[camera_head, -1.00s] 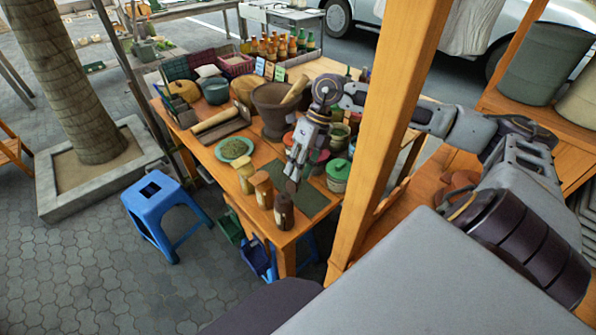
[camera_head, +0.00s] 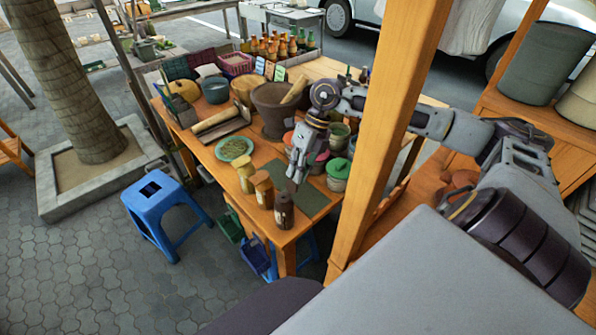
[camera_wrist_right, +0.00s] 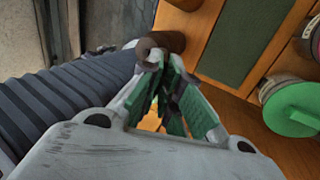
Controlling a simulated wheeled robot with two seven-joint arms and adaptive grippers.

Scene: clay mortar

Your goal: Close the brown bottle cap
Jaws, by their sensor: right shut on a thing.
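The brown bottle (camera_head: 284,211) stands upright at the front corner of the wooden table, at the near end of a row of jars. My left gripper is not in view.
Two lidded jars, one orange-brown (camera_head: 263,190) and one yellow (camera_head: 244,174), stand close left of the bottle. A dark green mat (camera_head: 310,199) lies to the right, with a green-lidded pot (camera_head: 338,175) beyond. A wooden post (camera_head: 383,135) rises in front of my right arm.

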